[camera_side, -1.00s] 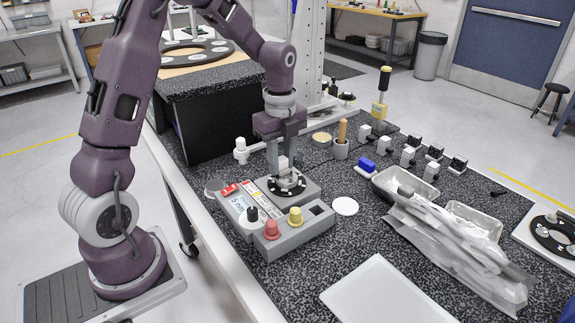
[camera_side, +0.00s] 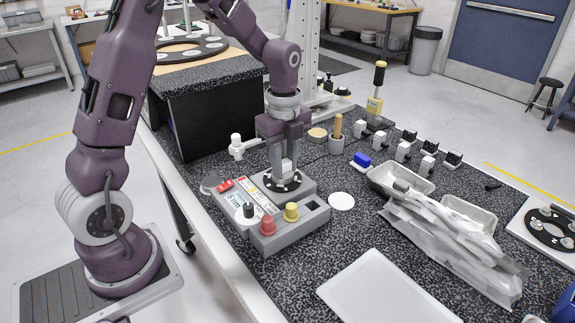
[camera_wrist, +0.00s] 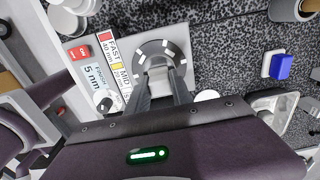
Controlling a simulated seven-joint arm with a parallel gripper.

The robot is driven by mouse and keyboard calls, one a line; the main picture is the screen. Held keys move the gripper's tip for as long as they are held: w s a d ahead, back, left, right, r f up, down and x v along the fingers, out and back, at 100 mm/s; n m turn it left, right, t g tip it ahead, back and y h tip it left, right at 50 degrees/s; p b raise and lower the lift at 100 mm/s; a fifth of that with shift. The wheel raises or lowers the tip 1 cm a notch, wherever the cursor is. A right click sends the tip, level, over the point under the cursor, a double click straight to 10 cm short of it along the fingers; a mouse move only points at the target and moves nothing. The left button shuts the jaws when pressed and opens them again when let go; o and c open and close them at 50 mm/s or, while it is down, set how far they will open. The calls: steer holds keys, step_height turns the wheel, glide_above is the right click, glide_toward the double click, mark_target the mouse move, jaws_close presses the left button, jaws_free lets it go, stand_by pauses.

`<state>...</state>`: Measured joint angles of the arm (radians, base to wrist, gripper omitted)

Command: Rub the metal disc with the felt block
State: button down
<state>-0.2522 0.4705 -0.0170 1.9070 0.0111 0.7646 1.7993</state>
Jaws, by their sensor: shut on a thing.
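The round plate (camera_side: 271,185) with a dark rim and pale marks sits on the grey polishing machine (camera_side: 296,229). In the wrist view the metal disc (camera_wrist: 152,50) shows as a grey face inside the dark, white-marked ring. My gripper (camera_side: 287,158) points down over it and is shut on a small pale block (camera_side: 287,167), which appears to be the felt block. The block's lower end is at the disc; I cannot tell whether it touches. In the wrist view my gripper's fingers (camera_wrist: 160,88) hide part of the block and disc.
A blue block (camera_side: 362,159), metal trays (camera_side: 400,181) and plastic bags (camera_side: 455,247) lie further right.

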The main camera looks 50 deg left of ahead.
steer(key=shift+a, duration=2)
steer(key=shift+d, duration=3.05)
step_height(320, 180, up, 8)
steer(key=shift+r, duration=0.15)
steer(key=shift+w, duration=0.1)
